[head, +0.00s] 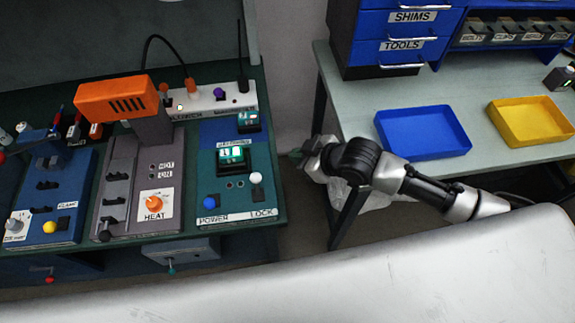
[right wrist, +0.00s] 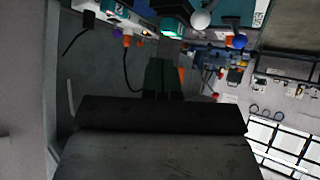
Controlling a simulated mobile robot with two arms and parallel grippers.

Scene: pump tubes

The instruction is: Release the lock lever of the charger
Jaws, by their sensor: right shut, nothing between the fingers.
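The charger is the teal panel marked POWER and LOCK (head: 235,195) at the right end of the workbench. Its lock lever has a white ball knob (head: 256,178) above the LOCK label; the white ball also shows in the right wrist view (right wrist: 200,20), near the top. A blue ball knob (head: 209,202) stands by the POWER label, and shows in the right wrist view (right wrist: 238,41). My right gripper (head: 297,155) is right of the charger, apart from the lever. Its green fingers (right wrist: 163,78) are shut and empty. My left gripper is out of view.
A heat unit (head: 150,175) with an orange head (head: 118,97) stands left of the charger. A white power strip (head: 213,98) is behind. A side table (head: 468,130) holds a blue tray (head: 420,154) and a yellow tray (head: 515,139). A gap separates the bench and table.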

